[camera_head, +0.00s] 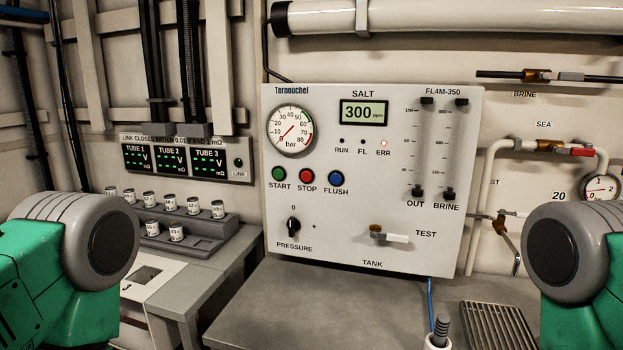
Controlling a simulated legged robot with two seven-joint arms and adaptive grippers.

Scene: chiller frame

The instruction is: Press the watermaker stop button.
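The red stop button (307,176) sits on the white watermaker panel (350,225), with the word STOP under it. It is between the green start button (279,174) and the blue flush button (336,178). The display (364,112) reads 300 ppm under SALT. Of the RUN, FL and ERR lamps, the ERR lamp (384,143) looks reddish and the other two dark. Only green and grey parts of my arms show at the lower left and lower right, clear of the button. Neither gripper is in view.
A grey bench top (300,305) lies clear below the panel. A stepped rack (195,235) with several small labelled cups stands at left. A metal grate (497,325) is at lower right. The pressure knob (293,226) and tank lever (390,236) protrude from the panel.

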